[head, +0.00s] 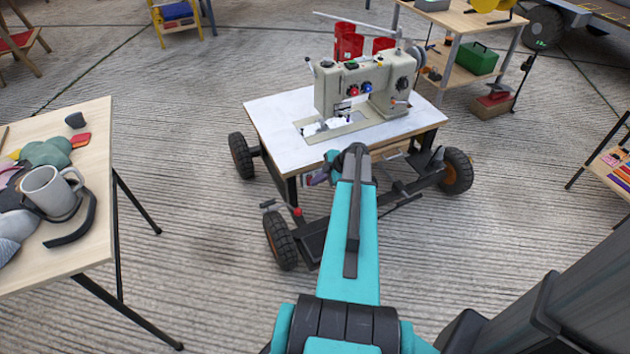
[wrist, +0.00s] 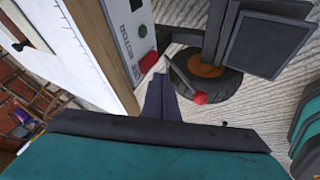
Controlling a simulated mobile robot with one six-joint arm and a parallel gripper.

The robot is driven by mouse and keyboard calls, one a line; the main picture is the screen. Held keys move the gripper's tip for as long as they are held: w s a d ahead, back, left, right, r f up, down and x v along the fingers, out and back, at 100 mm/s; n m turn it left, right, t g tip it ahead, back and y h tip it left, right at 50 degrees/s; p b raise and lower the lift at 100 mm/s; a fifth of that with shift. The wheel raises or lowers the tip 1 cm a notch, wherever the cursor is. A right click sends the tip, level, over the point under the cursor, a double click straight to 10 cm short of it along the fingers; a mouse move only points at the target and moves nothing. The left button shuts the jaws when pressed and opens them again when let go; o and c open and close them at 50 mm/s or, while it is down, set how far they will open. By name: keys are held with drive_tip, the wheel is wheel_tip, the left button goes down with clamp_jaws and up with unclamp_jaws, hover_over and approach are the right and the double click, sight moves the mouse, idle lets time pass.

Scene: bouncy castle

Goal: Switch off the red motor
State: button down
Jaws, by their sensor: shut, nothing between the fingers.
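A small grey control panel (wrist: 125,45) is fixed to the table's wooden edge in the wrist view, with lettering that seems to read "MOTOR". In the head view my teal arm hides most of the panel side. A sewing machine (head: 345,85) stands on the white-topped table (head: 275,115). I cannot make out a red motor body.
A lever with a red ball (wrist: 200,98) sticks out close right of my fingers, before a black wheel (wrist: 210,70). The wheeled table frame surrounds this spot. A wooden table (head: 95,150) with a grey mug (head: 45,188) stands left; concrete floor between is clear.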

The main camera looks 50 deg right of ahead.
drive_tip(key=v, duration=1)
drive_tip(key=shift+r, duration=0.5)
drive_tip(key=shift+w, duration=0.1)
